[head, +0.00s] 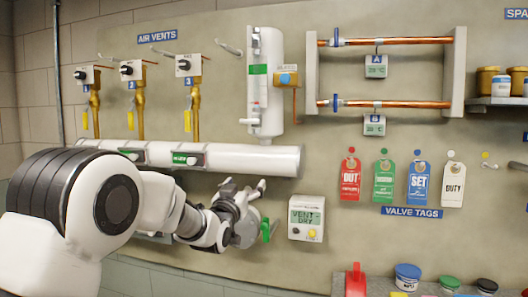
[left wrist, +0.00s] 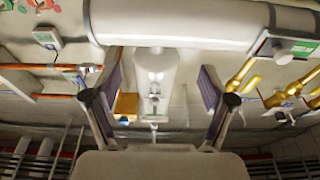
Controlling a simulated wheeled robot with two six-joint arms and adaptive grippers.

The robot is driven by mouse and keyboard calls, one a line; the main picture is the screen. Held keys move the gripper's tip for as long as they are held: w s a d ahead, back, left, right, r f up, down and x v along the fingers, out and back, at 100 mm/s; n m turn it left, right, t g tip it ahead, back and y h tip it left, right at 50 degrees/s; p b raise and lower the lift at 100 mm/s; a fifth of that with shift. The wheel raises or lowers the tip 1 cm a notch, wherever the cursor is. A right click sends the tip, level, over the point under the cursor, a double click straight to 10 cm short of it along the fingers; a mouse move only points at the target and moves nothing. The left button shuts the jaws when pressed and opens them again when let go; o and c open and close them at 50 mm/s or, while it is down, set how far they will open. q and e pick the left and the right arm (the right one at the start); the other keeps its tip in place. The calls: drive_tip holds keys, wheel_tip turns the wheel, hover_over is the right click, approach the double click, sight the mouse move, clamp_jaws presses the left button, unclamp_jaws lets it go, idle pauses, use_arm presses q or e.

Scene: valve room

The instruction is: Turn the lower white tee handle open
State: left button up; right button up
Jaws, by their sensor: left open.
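The white upright cylinder (head: 267,75) with a green label hangs on the wall panel. A small white tee handle (head: 250,121) sticks out to the left near its bottom; I cannot tell its angle exactly. My left gripper (head: 244,186) is open and empty, below the thick horizontal white pipe and well below the handle, touching neither. In the left wrist view the open fingers (left wrist: 160,98) frame the cylinder (left wrist: 154,65), which lies farther off between them. Small white fittings show on the cylinder there, too small to tell apart. My right gripper is out of view.
The horizontal white pipe (head: 240,158) runs between my gripper and the cylinder. A green-handled valve (head: 266,230) and a grey display box (head: 306,218) are close to the gripper's right. Copper pipes (head: 390,104) and hanging tags (head: 417,182) are farther right.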

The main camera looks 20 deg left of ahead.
use_arm(q)
drive_tip(key=t+p, duration=0.1)
drive_tip(key=t, duration=0.1)
approach(249, 122)
wheel_tip(249, 122, up, 2)
drive_tip(key=w, duration=0.2)
drive_tip(key=p+x, duration=0.1)
drive_tip(key=x, duration=0.1)
drive_tip(key=p+x, duration=0.2)
drive_tip(key=x, duration=0.1)
drive_tip(key=f+p+x, duration=0.1)
drive_tip(key=x, duration=0.2)
drive_tip(key=shift+w+d, duration=0.1)
drive_tip(key=shift+d, duration=0.05)
drive_tip(key=shift+w+r+p, duration=0.15)
drive_tip(key=shift+p, duration=0.2)
drive_tip(key=shift+a, duration=0.2)
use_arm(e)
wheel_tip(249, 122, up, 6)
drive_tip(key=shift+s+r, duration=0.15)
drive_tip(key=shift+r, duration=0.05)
use_arm(q)
drive_tip(key=shift+d, duration=0.1)
drive_tip(key=c, duration=1.2)
